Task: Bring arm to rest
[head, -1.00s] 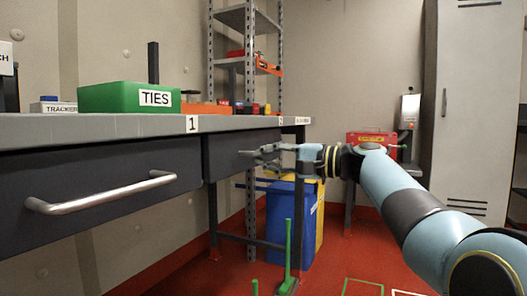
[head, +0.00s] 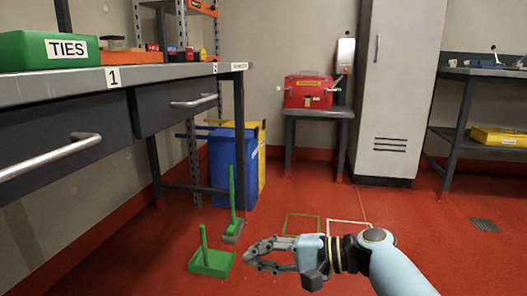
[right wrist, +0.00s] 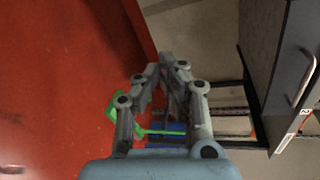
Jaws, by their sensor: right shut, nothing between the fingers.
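My right gripper (head: 256,256) is low in the head view, over the red floor and to the right of the green dustpan. Its fingers are together with nothing between them. My light blue right arm (head: 395,268) comes in from the bottom right. The right wrist view shows the same gripper (right wrist: 168,62) from behind, with its fingers closed. My left gripper shows in neither view.
The workbench (head: 180,71) with drawers stands at the left, bearing a green TIES box (head: 30,50). A green dustpan (head: 211,263) and a brush (head: 233,232) stand on the floor. Blue bin (head: 230,165), red box (head: 308,92) and locker (head: 395,90) are behind. Floor at right is clear.

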